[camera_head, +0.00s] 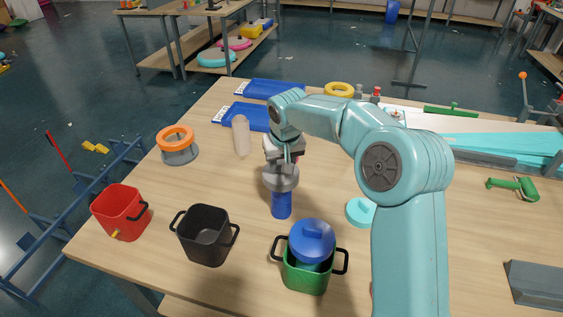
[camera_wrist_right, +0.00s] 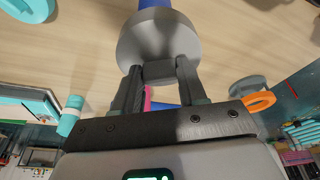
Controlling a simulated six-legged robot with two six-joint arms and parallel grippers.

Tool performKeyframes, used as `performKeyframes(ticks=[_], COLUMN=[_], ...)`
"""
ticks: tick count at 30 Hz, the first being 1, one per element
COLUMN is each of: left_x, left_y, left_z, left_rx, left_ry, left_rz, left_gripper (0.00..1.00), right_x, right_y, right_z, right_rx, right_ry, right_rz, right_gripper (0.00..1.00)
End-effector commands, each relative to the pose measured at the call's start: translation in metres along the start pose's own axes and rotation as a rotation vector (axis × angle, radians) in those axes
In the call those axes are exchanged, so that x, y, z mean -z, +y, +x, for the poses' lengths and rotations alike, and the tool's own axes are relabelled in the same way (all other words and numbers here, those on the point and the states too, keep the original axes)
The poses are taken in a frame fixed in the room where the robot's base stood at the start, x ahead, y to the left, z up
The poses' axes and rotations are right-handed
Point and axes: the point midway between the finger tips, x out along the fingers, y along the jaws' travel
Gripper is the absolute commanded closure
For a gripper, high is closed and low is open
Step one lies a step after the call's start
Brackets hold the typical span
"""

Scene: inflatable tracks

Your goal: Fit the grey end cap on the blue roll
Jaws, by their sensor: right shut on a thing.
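The blue roll (camera_head: 282,206) stands upright on the wooden table, near the middle of the head view. The grey end cap (camera_head: 281,180) is right over its top end and hides that end. I cannot tell whether the cap is seated or only resting there. My right gripper (camera_head: 284,158) comes from above and is shut on the cap. In the right wrist view the fingers (camera_wrist_right: 158,75) pinch a small grey block on the cap (camera_wrist_right: 158,32), and a bit of the blue roll (camera_wrist_right: 154,3) shows beyond it. My left gripper is not in view.
A black bin (camera_head: 206,237), a red bin (camera_head: 121,212) and a green bin (camera_head: 307,278) holding a blue round thing (camera_head: 312,240) stand along the front. A grey-and-orange ring stand (camera_head: 178,146) and a pale bottle (camera_head: 241,136) are left. A teal disc (camera_head: 360,212) lies right.

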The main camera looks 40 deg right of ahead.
Motion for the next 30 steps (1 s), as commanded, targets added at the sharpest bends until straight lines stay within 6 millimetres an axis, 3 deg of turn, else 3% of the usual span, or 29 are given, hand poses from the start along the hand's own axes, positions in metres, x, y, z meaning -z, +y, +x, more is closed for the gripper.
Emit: performKeyframes(ticks=[10, 11, 13, 14, 23, 30], left_x=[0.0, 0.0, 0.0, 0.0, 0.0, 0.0], left_y=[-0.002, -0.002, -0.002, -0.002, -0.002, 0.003], left_z=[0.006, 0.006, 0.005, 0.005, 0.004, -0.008], left_rx=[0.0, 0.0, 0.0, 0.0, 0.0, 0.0], left_ry=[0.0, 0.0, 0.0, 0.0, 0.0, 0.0], left_rz=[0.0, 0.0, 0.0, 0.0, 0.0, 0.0], left_gripper=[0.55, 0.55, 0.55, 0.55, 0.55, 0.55], right_x=[-0.002, -0.002, -0.002, -0.002, -0.002, 0.003], right_y=[0.0, 0.0, 0.0, 0.0, 0.0, 0.0], right_z=[0.008, 0.008, 0.007, 0.007, 0.006, -0.01], right_rx=[0.0, 0.0, 0.0, 0.0, 0.0, 0.0], right_ry=[0.0, 0.0, 0.0, 0.0, 0.0, 0.001], right_rz=[0.0, 0.0, 0.0, 0.0, 0.0, 0.0], right_gripper=[0.88, 0.55, 0.33, 0.29, 0.29, 0.29])
